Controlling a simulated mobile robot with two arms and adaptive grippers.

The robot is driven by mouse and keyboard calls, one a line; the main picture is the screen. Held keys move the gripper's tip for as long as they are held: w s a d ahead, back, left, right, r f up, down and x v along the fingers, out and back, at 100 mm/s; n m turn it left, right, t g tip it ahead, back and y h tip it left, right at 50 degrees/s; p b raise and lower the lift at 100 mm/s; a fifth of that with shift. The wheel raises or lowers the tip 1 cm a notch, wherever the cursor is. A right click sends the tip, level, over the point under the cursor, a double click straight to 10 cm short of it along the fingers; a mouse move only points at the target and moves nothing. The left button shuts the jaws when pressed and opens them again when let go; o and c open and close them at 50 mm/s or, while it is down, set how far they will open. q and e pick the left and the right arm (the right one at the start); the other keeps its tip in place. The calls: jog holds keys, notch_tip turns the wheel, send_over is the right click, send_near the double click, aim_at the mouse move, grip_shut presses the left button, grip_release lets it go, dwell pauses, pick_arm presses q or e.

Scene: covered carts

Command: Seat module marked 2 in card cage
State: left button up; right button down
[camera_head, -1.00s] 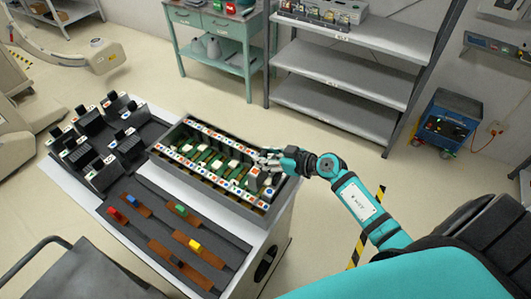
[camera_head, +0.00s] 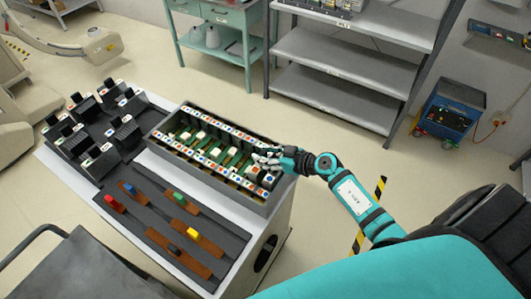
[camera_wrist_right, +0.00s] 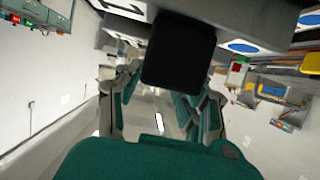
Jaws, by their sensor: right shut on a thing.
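The card cage (camera_head: 274,197) is a long dark open box on a white-topped cart, with rails of red, blue and white marks along both long sides and green boards with white blocks inside. My right gripper (camera_head: 266,160) is at the cage's right end, shut on a dark module (camera_head: 265,172) at or just above the slots. In the wrist view the module (camera_wrist_right: 180,52) shows as a black block between the fingers. Its number cannot be read, and its lower end is hidden. My left gripper is out of view.
Several black modules (camera_head: 124,133) stand in a dark tray left of the cage. A front tray (camera_head: 130,222) holds brown strips with red, blue, green and yellow blocks. Shelves (camera_head: 340,60) and a blue wheeled cabinet (camera_head: 447,118) stand behind, with clear floor between.

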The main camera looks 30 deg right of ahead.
jog(key=shift+f, duration=0.15)
dwell(0.6)
jog(key=c, duration=0.7)
grip_release()
jog(key=shift+s+f, duration=0.1)
jog(key=v, duration=1.2)
